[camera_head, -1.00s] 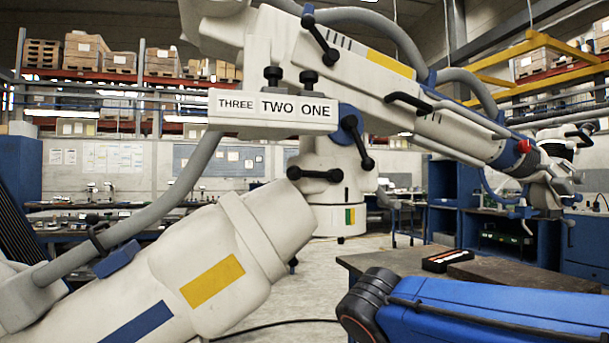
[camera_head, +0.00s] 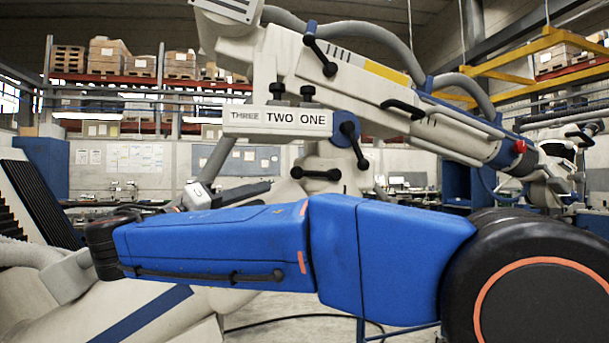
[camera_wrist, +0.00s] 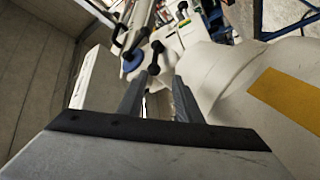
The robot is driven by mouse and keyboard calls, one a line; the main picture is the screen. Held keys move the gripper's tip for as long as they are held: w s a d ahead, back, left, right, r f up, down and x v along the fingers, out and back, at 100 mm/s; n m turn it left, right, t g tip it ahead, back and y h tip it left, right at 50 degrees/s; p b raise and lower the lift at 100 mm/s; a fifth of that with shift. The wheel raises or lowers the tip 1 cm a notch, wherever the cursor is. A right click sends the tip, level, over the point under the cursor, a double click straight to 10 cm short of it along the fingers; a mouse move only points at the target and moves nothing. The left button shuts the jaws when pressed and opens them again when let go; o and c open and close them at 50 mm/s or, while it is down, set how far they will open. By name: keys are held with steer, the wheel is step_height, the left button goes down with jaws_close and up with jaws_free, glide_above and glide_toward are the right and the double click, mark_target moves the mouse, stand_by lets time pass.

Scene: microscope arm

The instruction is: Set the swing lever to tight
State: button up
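The white microscope arm carries several black ball-ended levers. In the head view one lever (camera_head: 352,144) slants down-right across a blue hub beside the white plate (camera_head: 278,123) marked THREE, TWO, ONE. A horizontal lever (camera_head: 316,174) sits below it, and another lever (camera_head: 320,45) is higher up. No lever is labelled tight or swing. My gripper (camera_head: 240,192) is left of and below the hub, pointing right. In the wrist view my gripper (camera_wrist: 160,79) is open and empty. A black lever (camera_wrist: 155,58) shows just beyond and between its fingertips, near a blue hub (camera_wrist: 132,60); contact is not visible.
A large white arm section with a yellow patch (camera_wrist: 285,97) lies to the right in the wrist view. Grey hoses run along the microscope arm. Shelves with boxes (camera_head: 107,52) are far behind.

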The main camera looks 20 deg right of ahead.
mark_target(299, 175)
steer(key=x, duration=0.5)
steer(key=r+x, duration=0.1)
steer(key=x, duration=1)
steer(key=shift+a+r, duration=0.3)
steer(key=shift+r, duration=0.1)
